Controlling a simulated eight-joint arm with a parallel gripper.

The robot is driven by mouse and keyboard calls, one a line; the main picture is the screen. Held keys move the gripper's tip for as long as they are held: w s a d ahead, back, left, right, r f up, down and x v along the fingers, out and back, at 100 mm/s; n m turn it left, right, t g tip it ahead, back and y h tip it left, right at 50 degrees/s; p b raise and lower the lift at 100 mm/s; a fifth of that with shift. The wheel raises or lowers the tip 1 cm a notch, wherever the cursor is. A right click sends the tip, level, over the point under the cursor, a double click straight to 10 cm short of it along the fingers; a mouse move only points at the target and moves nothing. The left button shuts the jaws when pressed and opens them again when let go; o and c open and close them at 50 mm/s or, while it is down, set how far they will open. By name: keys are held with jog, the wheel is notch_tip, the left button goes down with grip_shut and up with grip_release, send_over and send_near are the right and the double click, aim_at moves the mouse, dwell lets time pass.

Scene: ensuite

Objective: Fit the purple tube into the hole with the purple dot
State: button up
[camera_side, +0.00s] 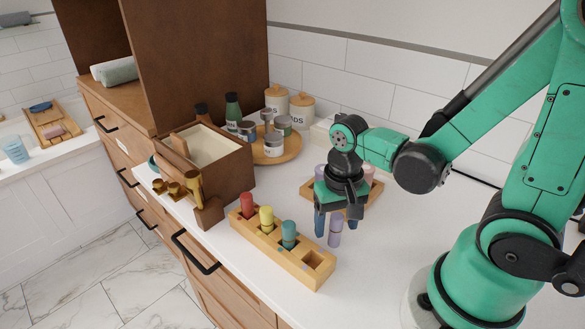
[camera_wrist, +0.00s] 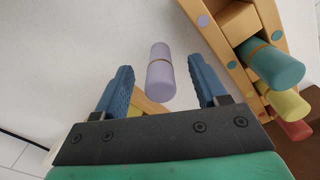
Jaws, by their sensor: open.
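The purple tube (camera_side: 335,232) stands upright on the white counter. In the wrist view the purple tube (camera_wrist: 160,78) is between my fingers with gaps on both sides. My gripper (camera_side: 336,232) is open, pointing down around the tube; its blue fingers also show in the wrist view (camera_wrist: 161,75). The wooden block (camera_side: 271,252) holds a red tube (camera_side: 247,204), a yellow tube (camera_side: 267,218) and a teal tube (camera_side: 289,234). Its end hole (camera_side: 314,260) is empty. In the wrist view a purple dot (camera_wrist: 203,21) lies beside that empty hole (camera_wrist: 240,20).
A wooden tray (camera_side: 376,195) with pale items stands behind my gripper. A brown box (camera_side: 238,166), a round tray (camera_side: 289,154) of jars and a stand with gold-coloured items (camera_side: 194,187) are at left. Bare counter lies between the block and my gripper.

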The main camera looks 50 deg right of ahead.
jog(key=shift+c, duration=0.2)
grip_shut()
jog(key=shift+r, duration=0.1)
